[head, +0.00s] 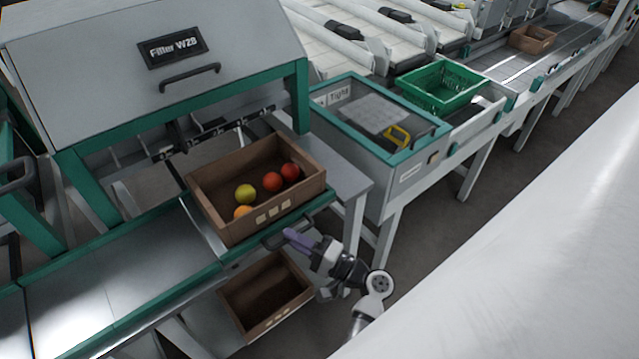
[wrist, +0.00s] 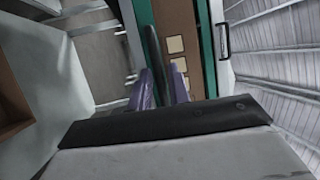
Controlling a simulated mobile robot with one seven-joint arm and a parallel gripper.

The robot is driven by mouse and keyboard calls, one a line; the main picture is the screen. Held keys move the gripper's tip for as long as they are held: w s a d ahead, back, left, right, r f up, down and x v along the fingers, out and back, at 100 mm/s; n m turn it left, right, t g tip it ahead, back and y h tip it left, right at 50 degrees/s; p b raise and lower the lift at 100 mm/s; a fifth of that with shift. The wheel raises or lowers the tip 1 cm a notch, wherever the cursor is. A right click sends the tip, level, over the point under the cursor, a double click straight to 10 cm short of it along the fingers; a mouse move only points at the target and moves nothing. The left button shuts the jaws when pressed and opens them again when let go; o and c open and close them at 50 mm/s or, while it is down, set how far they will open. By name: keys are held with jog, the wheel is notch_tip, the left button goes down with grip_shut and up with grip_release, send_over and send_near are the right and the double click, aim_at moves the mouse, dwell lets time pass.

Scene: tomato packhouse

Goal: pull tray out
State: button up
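A brown tray (head: 222,222) with a few red, yellow and orange tomatoes rests on the green-edged bench in front of the filler. Its brown wall with pale labels also shows in the wrist view (wrist: 176,20). A dark bar handle (head: 270,241) is at the bench's front edge, just below the tray. My gripper (head: 290,236) is at this handle, coming from the front right. In the wrist view its purple fingers (wrist: 163,88) lie close on either side of the dark bar (wrist: 153,55). I cannot tell whether they press on it.
A second brown tray (head: 283,322), seemingly empty, sits below the bench, left of my arm. The filler hood (head: 110,75) stands behind. A glass-topped unit (head: 385,170) and a green crate (head: 404,91) are to the right. Dark floor shows at the front.

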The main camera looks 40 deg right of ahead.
jog(key=b+v, duration=0.3)
jog(key=v, duration=0.9)
jog(key=shift+s, duration=0.35)
jog(key=shift+d+f, duration=0.15)
